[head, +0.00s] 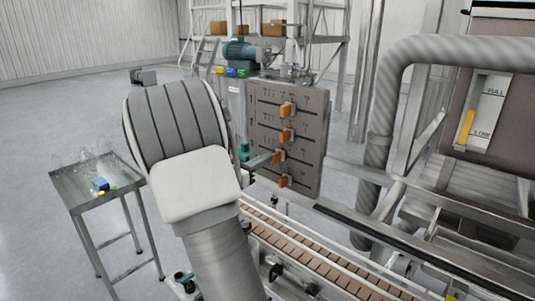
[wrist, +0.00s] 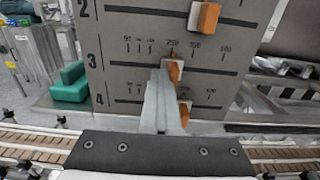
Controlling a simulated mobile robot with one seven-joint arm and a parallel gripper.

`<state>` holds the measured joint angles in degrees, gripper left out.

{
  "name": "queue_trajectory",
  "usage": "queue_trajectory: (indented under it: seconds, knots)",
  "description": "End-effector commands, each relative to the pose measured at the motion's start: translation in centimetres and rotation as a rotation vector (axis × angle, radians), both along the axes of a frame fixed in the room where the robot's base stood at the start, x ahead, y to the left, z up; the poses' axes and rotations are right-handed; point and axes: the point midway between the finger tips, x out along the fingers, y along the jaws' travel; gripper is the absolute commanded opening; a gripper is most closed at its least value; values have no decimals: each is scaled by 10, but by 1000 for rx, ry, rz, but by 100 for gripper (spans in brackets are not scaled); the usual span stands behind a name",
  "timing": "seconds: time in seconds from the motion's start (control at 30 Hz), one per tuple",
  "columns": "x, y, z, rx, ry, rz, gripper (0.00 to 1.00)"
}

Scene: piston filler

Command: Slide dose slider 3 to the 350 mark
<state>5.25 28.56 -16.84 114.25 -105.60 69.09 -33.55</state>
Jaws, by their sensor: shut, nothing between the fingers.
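The dose panel (head: 310,150) stands upright, with several orange sliders on horizontal scales. Dose slider 3 (wrist: 176,72) is an orange knob on the row marked 3; in the head view it is the third knob down (head: 278,156). It stands near the 250 mark, left of the 350 mark (wrist: 194,45). My gripper (wrist: 161,76) is shut and empty, its fingertips just left of slider 3, at or very close to its left side. I cannot tell whether they touch. The fingers hide part of rows 3 and 4. In the head view my arm covers most of the gripper.
Slider 2 (wrist: 208,18) is above and to the right; slider 4 (wrist: 185,110) is close below, beside my fingers. A green block-like part (wrist: 70,84) is left of the panel. A conveyor (head: 310,260) runs below. Row 3 is clear right of its slider.

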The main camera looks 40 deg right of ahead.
Motion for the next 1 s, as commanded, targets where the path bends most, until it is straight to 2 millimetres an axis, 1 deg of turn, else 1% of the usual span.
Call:
queue_trajectory:
  seconds: [0.83, 1.0]
  knots:
    - [-23, -2, -1, 1, 0, -3, 0]
    - [-23, -2, 0, 1, 0, -2, 0]
